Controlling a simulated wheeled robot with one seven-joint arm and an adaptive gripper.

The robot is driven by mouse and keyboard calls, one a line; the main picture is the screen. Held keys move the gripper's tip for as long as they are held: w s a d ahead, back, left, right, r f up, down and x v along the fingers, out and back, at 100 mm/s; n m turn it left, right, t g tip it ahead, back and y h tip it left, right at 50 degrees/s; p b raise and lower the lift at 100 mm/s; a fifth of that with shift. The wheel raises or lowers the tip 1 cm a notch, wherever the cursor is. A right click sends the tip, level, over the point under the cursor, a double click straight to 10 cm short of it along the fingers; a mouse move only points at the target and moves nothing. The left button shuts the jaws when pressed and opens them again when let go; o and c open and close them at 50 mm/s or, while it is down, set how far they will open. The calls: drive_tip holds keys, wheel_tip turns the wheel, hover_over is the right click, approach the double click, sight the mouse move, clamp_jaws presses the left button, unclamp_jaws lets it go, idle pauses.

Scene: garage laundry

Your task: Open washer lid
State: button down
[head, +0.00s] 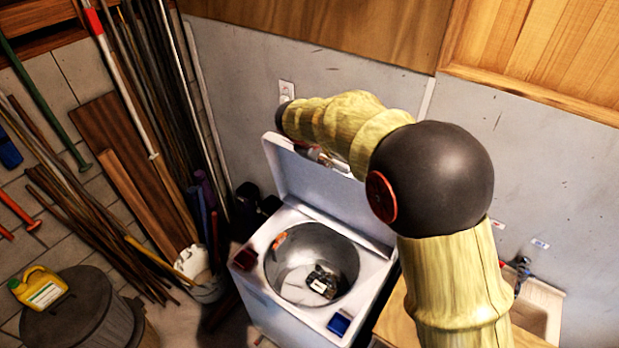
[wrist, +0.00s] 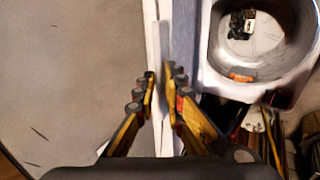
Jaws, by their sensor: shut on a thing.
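The white washer (head: 270,302) stands against the wall with its round metal drum (head: 290,262) uncovered. Its lid (head: 320,192) stands raised, near upright, at the back of the washer. My gripper (wrist: 161,82) is shut on the lid, with one yellow-and-black finger on each side of its thin edge (wrist: 163,40) in the wrist view. In the head view my gripper is at the lid's upper edge, and my arm partly hides it and the lid's right part. A dark item with a white label (head: 321,281) lies in the drum.
A red item (head: 245,257) and a blue item (head: 339,323) sit on the washer's top corners. Poles and boards crowd the left, with a bucket (head: 206,290) and a lidded bin (head: 75,318) holding a yellow jug (head: 39,288). A sink (head: 540,305) is at right.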

drive_tip(key=w+d, duration=0.1)
drive_tip(key=w, duration=0.1)
drive_tip(key=w+d+p, duration=0.1)
drive_tip(key=w, duration=0.1)
drive_tip(key=w+d+r, duration=0.1)
drive_tip(key=d, duration=0.1)
drive_tip(key=shift+w, duration=0.4)
drive_tip(key=c, duration=2.3)
unclamp_jaws()
drive_tip(key=shift+f, duration=0.1)
drive_tip(key=o, duration=0.3)
drive_tip(key=shift+w, duration=0.1)
drive_tip(key=shift+o, duration=0.2)
drive_tip(key=shift+r, duration=0.2)
drive_tip(key=v, duration=1.2)
